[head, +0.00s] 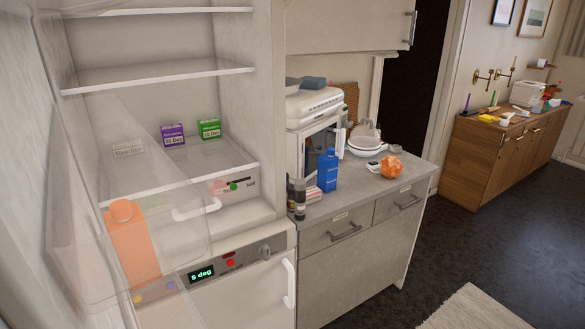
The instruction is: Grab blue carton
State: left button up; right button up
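A blue carton (327,173) stands upright on the grey counter (345,206), right of the open fridge. It is in front of a white microwave-like appliance (321,133). A dark bottle (299,198) and a small striped item (313,194) stand close on its left. Neither of my grippers is in the head view, so their states do not show.
The open fridge door (75,160) with an orange carton (132,245) fills the left. Purple (172,135) and green (209,129) boxes sit on a fridge shelf. A crumpled orange item (391,168) lies on the counter. Dark floor (480,235) is clear at right.

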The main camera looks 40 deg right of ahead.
aim_at(327, 169)
jog(key=i+l+u, duration=0.1)
jog(key=l, duration=0.85)
jog(key=i+l, duration=0.1)
jog(key=l, duration=0.85)
jog(key=u, duration=0.05)
